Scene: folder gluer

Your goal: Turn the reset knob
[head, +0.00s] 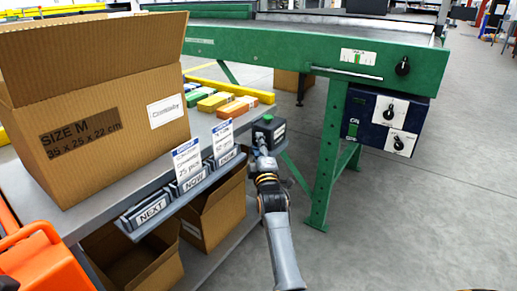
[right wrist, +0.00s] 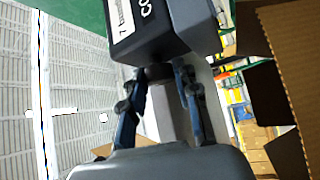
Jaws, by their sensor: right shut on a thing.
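A small dark counter box (head: 268,131) with a green-edged label stands at the right end of the grey table. In the right wrist view the dark box (right wrist: 150,30) fills the top, with a white label partly readable. My right gripper (head: 262,150) reaches up to the near side of this box. Its fingers (right wrist: 160,75) are shut on a small dark knob (right wrist: 158,71) at the box's lower side; the fingers hide most of the knob, and I cannot read its marking or its turn angle. My left gripper is not in view.
A large cardboard box (head: 100,110) stands on the grey table. Card holders (head: 190,180) line its front edge. Coloured small cartons (head: 220,100) lie behind. A green machine (head: 330,55) with a black knob (head: 402,67) and a blue panel (head: 383,120) stands right. The right floor is open.

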